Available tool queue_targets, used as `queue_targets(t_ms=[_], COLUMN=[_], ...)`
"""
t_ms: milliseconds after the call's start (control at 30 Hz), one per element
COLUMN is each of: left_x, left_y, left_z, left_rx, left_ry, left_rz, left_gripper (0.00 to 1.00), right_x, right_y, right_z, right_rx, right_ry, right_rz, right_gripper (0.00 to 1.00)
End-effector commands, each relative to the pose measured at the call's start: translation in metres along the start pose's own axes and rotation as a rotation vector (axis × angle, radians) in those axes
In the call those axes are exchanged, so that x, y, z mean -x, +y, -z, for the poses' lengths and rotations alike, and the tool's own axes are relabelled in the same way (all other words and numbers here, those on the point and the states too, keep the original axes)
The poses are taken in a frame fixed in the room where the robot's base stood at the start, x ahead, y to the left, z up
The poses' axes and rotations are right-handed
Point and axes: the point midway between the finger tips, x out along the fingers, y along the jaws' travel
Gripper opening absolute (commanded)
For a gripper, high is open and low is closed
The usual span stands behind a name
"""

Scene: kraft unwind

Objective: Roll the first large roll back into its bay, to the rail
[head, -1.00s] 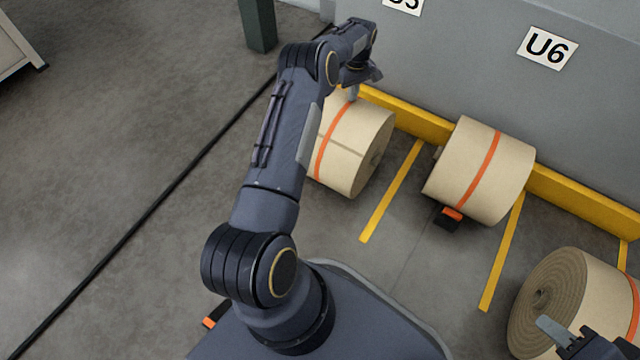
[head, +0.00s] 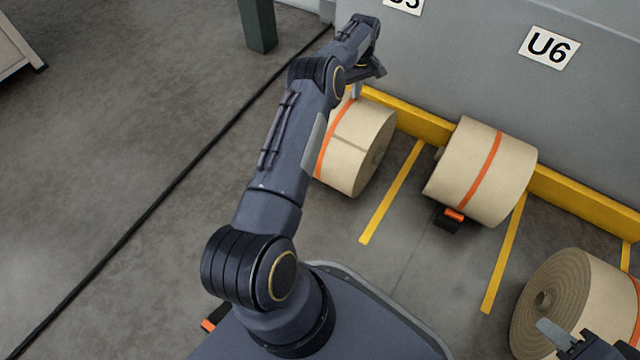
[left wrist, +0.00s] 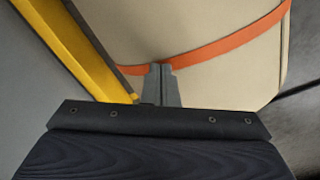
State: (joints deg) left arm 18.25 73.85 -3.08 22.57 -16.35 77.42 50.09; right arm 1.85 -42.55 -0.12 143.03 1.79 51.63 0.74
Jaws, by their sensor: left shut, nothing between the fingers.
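A large kraft roll (head: 360,140) with an orange band lies on its side by the yellow rail (head: 408,119), left of the other rolls. My forearm covers part of its left side. My left gripper (head: 356,90) is at its upper left edge, on the rail side. In the left wrist view the shut, empty fingers (left wrist: 160,82) are in front of the pale roll (left wrist: 190,35), overlapping its orange band; I cannot tell if they touch. The yellow rail (left wrist: 80,45) runs close beside the roll there. My right gripper (head: 552,334) is partly in view at the lower right, before another roll.
A second roll (head: 480,170) lies by the rail under the U6 sign (head: 548,48), with a black and orange block (head: 450,217) at its front. A third roll (head: 560,295) lies lower right. Yellow floor lines (head: 392,190) separate the bays. The floor at left is open.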

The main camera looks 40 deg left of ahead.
Motion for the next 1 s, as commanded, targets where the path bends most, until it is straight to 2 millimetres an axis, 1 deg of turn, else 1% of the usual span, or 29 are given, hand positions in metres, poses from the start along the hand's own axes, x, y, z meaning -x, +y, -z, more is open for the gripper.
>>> queue_targets(t_ms=[1000], left_x=[0.049], left_y=[0.000], left_z=[0.000], left_rx=[0.000], left_ry=[0.000], left_rz=[0.000], left_gripper=[0.00], right_x=[0.029], right_y=[-0.013], right_z=[0.014], right_rx=[0.000], right_ry=[0.000], right_rz=[0.000], right_gripper=[0.36])
